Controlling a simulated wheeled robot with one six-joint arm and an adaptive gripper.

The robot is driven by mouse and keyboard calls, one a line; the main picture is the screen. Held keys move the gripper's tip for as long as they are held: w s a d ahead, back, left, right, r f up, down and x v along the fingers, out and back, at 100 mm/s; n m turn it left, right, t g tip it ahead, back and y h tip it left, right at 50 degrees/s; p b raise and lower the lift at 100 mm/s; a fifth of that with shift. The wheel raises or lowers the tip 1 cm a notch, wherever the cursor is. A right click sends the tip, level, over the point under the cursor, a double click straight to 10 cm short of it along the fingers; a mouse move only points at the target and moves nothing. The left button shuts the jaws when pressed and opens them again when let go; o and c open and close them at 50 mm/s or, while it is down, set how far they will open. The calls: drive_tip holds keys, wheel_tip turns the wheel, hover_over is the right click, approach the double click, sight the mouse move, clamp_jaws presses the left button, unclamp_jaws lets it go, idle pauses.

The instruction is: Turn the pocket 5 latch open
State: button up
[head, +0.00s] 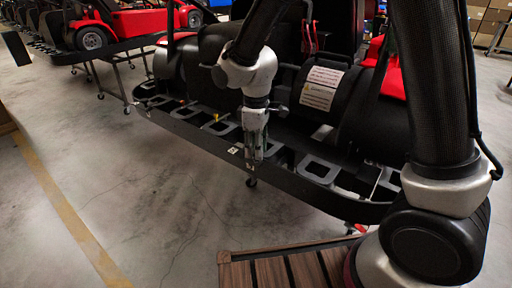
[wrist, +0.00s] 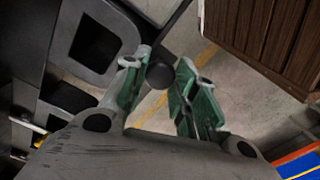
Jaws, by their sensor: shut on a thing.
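My gripper (head: 255,158) reaches down to the front rail of the kart stand (head: 190,135), beside a row of grey-framed pockets. In the wrist view my gripper (wrist: 160,68) has its green-padded fingers on either side of a dark round knob (wrist: 160,77), which looks like the latch's knob, and it is shut on it. A grey-framed pocket (wrist: 93,38) lies just left of the knob in the wrist view. The latch's body and its turn are hard to make out, and I cannot read any pocket number.
Black kart parts with a white label (head: 321,88) rise close behind my gripper. A slatted brown wooden surface (head: 290,268) stands in the near foreground. Open concrete floor (head: 130,200) lies in front of the stand. A red kart (head: 120,27) is at the back left.

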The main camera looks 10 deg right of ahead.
drive_tip(key=n, duration=0.4)
drive_tip(key=shift+n, duration=0.3)
idle(0.4)
drive_tip(key=o, duration=1.1)
drive_tip(key=shift+c, duration=0.2)
wheel_tip(320, 180, up, 12)
